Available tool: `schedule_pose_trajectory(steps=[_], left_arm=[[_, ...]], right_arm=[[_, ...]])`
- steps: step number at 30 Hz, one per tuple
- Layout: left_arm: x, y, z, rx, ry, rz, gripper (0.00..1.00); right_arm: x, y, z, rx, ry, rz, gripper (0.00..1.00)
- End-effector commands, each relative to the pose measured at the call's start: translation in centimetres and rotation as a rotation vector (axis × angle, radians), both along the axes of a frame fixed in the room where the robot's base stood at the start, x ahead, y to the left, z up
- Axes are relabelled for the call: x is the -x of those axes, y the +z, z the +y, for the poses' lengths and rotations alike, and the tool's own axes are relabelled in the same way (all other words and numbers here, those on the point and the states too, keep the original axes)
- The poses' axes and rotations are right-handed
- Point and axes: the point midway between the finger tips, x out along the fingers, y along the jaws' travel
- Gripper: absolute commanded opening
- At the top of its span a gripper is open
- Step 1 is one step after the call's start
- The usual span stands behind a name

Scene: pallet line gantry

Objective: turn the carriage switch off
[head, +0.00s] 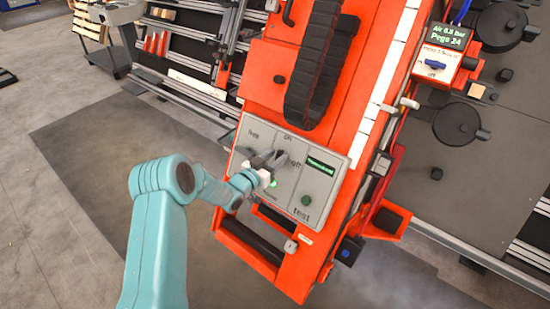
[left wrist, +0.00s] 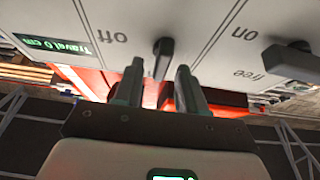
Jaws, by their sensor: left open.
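The grey control panel (head: 320,185) is on the orange carriage (head: 265,75). My left gripper (head: 268,161) is over the panel's upper middle and hides part of it. In the left wrist view the open left gripper (left wrist: 160,72) has a dark switch lever (left wrist: 164,46) between its fingertips, with a gap visible beside it. The lever stands between the labels "off" and "on", which read upside down there. I cannot tell which way it is set, or whether a finger touches it. My right gripper is not in view.
A second dark lever (left wrist: 288,58) is beside the label "free". The panel has a green display (head: 321,165), a lit green lamp (head: 273,183) and a green button (head: 306,200). A blue knob (head: 435,64) is on a box at the upper right. Open floor (head: 60,240) lies left.

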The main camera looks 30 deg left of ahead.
Motion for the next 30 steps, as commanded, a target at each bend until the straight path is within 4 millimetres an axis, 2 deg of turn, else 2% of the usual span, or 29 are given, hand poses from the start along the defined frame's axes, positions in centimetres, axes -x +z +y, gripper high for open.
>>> schedule_pose_trajectory(steps=[9, 11, 12, 13, 23, 30], left_arm=[[-0.3, 0.0, -0.1, 0.0, 0.0, 0.0, 0.4], [-0.3, 0.0, -0.1, 0.0, 0.0, 0.0, 0.21], [-0.3, 0.0, 0.0, 0.0, 0.0, 0.0, 0.08], [-0.3, 0.0, -0.1, 0.0, 0.0, 0.0, 0.0], [-0.3, -0.1, -0.1, 0.019, 0.008, 0.002, 0.0], [-0.3, -0.3, -0.1, 0.119, 0.061, 0.01, 0.0]], right_arm=[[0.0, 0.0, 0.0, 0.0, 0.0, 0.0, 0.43], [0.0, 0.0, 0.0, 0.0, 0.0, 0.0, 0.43], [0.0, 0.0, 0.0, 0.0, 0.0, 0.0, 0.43], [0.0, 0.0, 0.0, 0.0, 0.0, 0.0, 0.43], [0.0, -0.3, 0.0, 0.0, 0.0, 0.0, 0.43], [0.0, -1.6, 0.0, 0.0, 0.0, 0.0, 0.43]])
